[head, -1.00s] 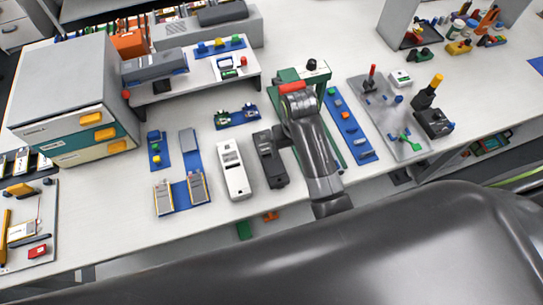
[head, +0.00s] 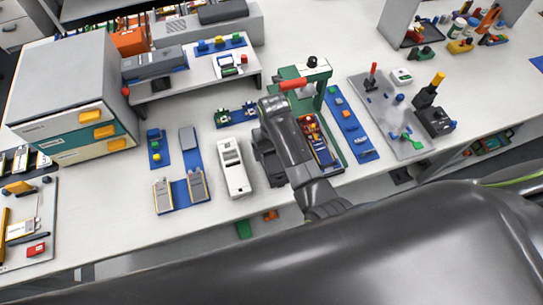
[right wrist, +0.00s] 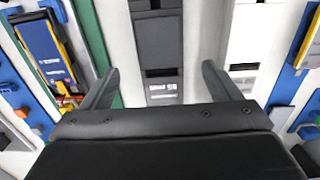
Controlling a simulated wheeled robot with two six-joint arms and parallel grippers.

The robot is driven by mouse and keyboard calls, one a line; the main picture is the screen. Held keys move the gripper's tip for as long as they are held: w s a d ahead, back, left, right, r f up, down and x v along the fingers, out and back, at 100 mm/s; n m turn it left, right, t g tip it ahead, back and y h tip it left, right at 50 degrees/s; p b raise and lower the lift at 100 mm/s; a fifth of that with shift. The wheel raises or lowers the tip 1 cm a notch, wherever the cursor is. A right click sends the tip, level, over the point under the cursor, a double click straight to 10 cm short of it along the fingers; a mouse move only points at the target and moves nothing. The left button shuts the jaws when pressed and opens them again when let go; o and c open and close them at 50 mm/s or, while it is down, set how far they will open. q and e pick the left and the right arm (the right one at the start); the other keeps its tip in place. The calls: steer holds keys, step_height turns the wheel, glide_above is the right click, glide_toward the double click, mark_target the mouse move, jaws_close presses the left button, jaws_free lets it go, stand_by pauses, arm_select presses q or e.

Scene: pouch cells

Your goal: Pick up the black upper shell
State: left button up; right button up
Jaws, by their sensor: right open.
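The black upper shell (head: 272,172) lies on the white table between the white shell and the green fixture, partly hidden by my right arm in the head view. In the right wrist view the black shell (right wrist: 158,42) runs lengthwise between the two fingers of my right gripper (right wrist: 158,72). The fingers are open, one on each side of it, with a gap on both sides. They are not closed on it. In the head view the arm hides the fingertips. My left gripper is not in view.
A white shell (head: 234,168) lies close to the left of the black one. A green fixture (head: 334,150) with a red handle (head: 294,84) stands close to the right, holding a blue and yellow piece (right wrist: 42,45). A shelf (head: 190,82) stands behind.

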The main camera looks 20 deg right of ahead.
mark_target(273, 160)
steer(key=shift+f, duration=3.45)
steer(key=shift+c, duration=0.3)
steer(key=c, duration=1)
steer(key=shift+r, duration=0.1)
